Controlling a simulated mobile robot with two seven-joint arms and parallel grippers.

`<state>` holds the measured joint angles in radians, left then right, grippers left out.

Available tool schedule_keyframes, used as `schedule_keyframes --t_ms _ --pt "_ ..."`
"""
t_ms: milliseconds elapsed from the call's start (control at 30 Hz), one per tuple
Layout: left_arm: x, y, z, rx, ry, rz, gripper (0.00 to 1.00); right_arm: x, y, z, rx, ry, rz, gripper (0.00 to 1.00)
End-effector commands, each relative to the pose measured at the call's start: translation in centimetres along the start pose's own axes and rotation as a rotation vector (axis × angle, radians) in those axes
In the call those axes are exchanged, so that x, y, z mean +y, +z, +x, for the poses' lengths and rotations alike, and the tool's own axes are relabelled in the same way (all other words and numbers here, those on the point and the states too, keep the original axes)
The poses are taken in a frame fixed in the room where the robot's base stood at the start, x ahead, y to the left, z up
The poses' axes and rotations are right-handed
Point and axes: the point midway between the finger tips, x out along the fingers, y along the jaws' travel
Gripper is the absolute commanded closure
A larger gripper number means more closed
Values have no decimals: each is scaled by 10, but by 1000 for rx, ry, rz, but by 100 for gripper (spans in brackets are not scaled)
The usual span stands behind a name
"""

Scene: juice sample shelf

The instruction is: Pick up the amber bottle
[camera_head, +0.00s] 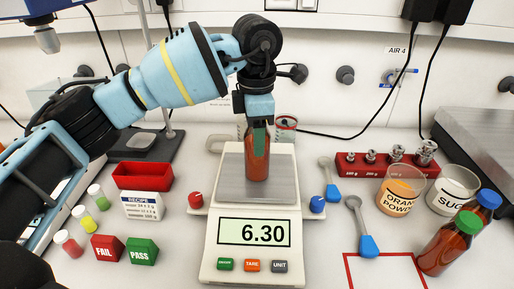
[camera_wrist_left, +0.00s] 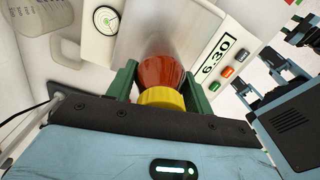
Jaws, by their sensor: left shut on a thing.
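The amber bottle (camera_head: 257,162) is upright at the scale's metal pan (camera_head: 232,180). Whether its base touches the pan is hard to tell. My left gripper (camera_head: 258,135) comes down from above and is shut on the bottle's upper part, hiding its top in the head view. In the left wrist view the bottle (camera_wrist_left: 160,72) shows a yellow cap (camera_wrist_left: 161,98) between the green fingers (camera_wrist_left: 160,90). The scale (camera_head: 252,268) display reads 6.30. My right gripper is not seen.
Two more amber bottles, one green-capped (camera_head: 448,246) and one blue-capped (camera_head: 487,207), stand at right. Nearby are orange powder (camera_head: 401,192) and sugar (camera_head: 452,190) beakers, a red weight block (camera_head: 350,168) and blue-handled scoops (camera_head: 369,245). Several vials (camera_head: 68,244) and a red tray (camera_head: 143,177) are left.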

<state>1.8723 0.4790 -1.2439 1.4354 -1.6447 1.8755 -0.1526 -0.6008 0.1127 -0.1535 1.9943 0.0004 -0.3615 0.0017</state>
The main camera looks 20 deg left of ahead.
Motion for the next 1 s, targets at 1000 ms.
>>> schedule_keyframes --t_ms 1000 --pt "-85 10 -43 -1 1 9 84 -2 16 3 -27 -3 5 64"
